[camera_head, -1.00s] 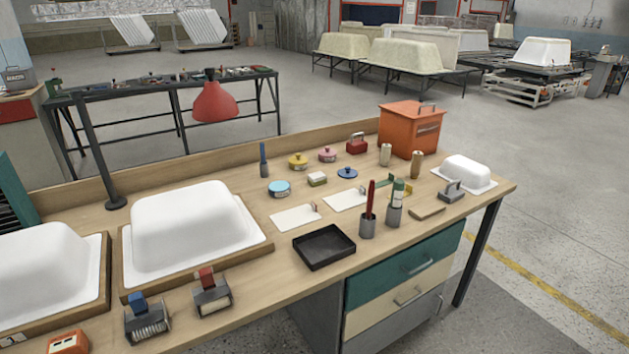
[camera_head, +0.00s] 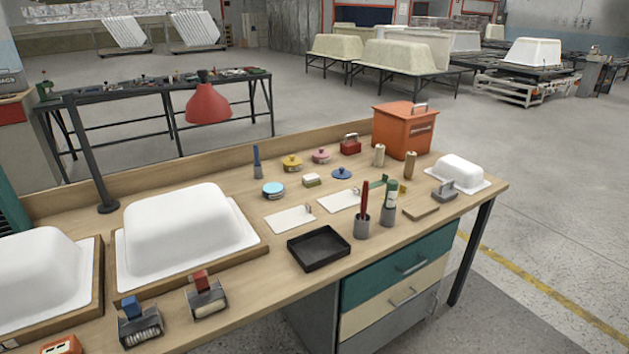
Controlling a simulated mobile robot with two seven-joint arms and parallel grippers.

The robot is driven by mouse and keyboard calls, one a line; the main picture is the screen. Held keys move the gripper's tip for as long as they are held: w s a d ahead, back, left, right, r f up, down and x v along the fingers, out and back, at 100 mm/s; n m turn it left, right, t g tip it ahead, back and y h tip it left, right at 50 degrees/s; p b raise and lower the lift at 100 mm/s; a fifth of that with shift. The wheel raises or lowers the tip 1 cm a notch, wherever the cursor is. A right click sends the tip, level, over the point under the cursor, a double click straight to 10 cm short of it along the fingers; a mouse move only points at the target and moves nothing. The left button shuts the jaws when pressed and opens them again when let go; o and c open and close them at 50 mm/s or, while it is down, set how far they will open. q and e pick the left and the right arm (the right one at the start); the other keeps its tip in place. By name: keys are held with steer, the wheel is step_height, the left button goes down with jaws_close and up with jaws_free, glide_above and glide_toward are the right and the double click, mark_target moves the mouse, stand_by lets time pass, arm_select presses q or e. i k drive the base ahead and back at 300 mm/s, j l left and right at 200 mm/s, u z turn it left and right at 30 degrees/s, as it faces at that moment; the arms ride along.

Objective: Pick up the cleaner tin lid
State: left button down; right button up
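A small dark blue lid (camera_head: 341,173) with a knob lies flat on the workbench, towards the back. Left of it is a round light blue tin (camera_head: 273,190). A yellow tin (camera_head: 292,164) and a pink tin (camera_head: 321,156), both with knobbed tops, stand behind. No label is readable, so I cannot tell for sure which piece is the cleaner tin lid; the loose blue one looks like a lid. Neither of my grippers is in view.
On the workbench (camera_head: 262,285), a black tray (camera_head: 319,248) and cups with tools (camera_head: 362,225) stand in front of the lid. White tub moulds (camera_head: 180,230) fill the left. An orange box (camera_head: 402,130) stands at the back right. The floor to the right is clear.

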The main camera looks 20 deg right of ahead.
mark_target(341, 173)
steer(key=i+l+u, duration=0.1)
steer(key=l+u, duration=0.85)
steer(key=i+l, duration=0.05)
steer(key=l, duration=0.05)
